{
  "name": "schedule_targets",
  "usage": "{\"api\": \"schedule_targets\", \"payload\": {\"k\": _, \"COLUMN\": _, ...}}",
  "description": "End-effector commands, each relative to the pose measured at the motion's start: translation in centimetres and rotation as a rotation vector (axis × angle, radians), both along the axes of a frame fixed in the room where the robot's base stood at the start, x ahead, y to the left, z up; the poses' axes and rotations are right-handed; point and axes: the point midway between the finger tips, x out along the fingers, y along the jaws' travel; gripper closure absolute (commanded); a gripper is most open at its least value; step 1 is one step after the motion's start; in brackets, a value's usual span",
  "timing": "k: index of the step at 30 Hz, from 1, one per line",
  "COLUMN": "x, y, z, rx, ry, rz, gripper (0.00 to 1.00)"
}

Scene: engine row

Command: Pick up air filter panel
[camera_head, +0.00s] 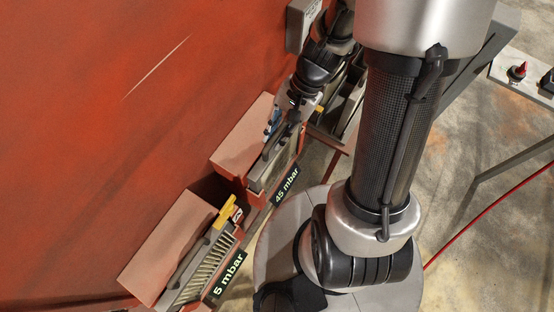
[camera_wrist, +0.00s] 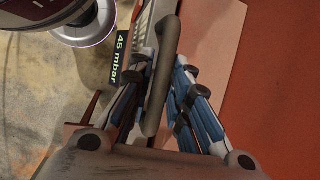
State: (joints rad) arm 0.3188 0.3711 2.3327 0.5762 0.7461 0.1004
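An air filter panel (camera_head: 256,178) with a dark grey bar handle sits in the box housing labelled 45 mbar. In the wrist view its handle (camera_wrist: 166,70) runs lengthwise between my fingers, with part of the slatted panel beyond. My gripper (camera_head: 270,126) is at this panel; its blue-sided fingers (camera_wrist: 162,82) stand on either side of the handle. A gap shows on the right of the handle, so the fingers look open; contact on the left cannot be told.
The housings (camera_head: 240,140) stand against a large red wall (camera_head: 100,110). The 45 mbar label (camera_wrist: 121,58) also shows in the wrist view. A bench with a red knob (camera_head: 518,71) is at the right. A red cable (camera_head: 490,218) crosses the open concrete floor.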

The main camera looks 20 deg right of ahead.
Motion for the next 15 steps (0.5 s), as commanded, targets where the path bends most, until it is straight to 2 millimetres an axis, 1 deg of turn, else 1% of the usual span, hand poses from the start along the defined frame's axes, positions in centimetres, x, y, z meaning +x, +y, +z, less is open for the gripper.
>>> {"api": "schedule_targets", "payload": {"k": 4, "x": 0.01, "y": -0.01, "z": 0.08, "rx": 0.0, "ry": 0.0, "rz": 0.0, "gripper": 0.83}}
{"api": "schedule_targets", "payload": {"k": 12, "x": 0.01, "y": -0.01, "z": 0.09, "rx": 0.0, "ry": 0.0, "rz": 0.001, "gripper": 1.0}}
{"api": "schedule_targets", "payload": {"k": 15, "x": 0.01, "y": -0.02, "z": 0.1, "rx": 0.0, "ry": 0.0, "rz": 0.001, "gripper": 1.0}}
